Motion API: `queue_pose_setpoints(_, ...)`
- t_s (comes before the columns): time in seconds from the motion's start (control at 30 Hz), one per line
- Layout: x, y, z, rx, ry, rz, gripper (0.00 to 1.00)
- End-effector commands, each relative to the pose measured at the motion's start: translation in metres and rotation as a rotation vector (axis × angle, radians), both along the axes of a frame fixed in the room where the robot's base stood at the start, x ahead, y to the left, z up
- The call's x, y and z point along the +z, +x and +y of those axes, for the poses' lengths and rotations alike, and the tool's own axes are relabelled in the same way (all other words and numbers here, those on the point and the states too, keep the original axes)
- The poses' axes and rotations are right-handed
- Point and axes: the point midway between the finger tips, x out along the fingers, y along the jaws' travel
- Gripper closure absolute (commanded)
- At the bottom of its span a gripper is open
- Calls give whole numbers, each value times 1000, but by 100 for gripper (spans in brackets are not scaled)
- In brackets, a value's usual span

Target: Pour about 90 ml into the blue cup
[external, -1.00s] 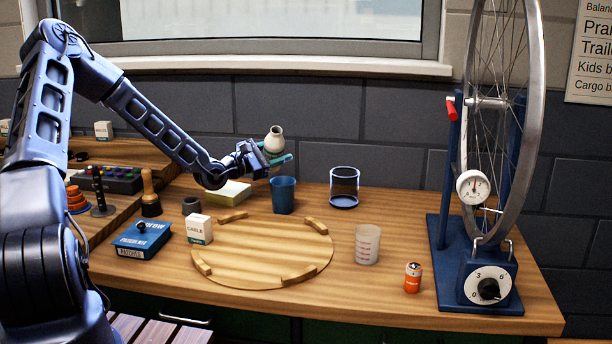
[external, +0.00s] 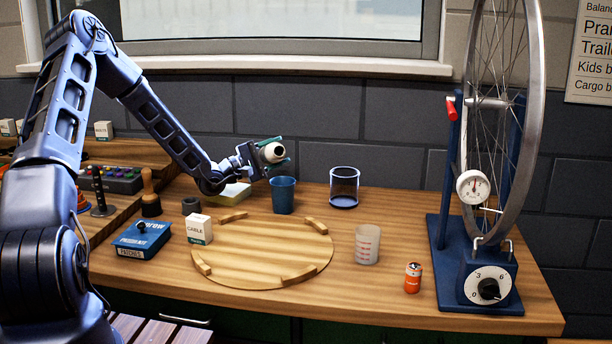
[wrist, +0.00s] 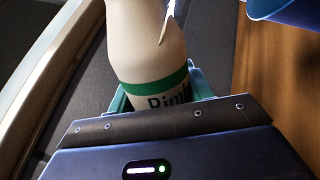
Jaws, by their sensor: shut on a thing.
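My gripper (external: 268,157) is shut on a cream bottle (external: 273,152) with a dark opening. The bottle is tilted, its mouth facing toward the external camera, above and slightly left of the blue cup (external: 283,196). In the wrist view the bottle (wrist: 145,45) shows a green band and partly hidden dark lettering, held between teal fingers. The blue cup stands upright on the bench; its rim also shows at the wrist view's upper right (wrist: 285,8). A pale streak lies across the bottle there; I cannot tell if it is liquid. The cup's inside is hidden.
A clear dark-rimmed glass (external: 344,187) stands right of the cup, and a frosted measuring beaker (external: 367,244) nearer the front. A round wooden board (external: 262,255) lies in front.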

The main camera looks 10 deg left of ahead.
Motion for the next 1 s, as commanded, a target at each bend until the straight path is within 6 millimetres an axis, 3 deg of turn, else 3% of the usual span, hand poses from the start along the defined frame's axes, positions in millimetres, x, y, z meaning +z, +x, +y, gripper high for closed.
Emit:
queue_pose_setpoints(0.2,8,1,0,-1,42,-77,77)
queue_pose_setpoints(1.0,7,-7,-4,-1,111,-200,77)
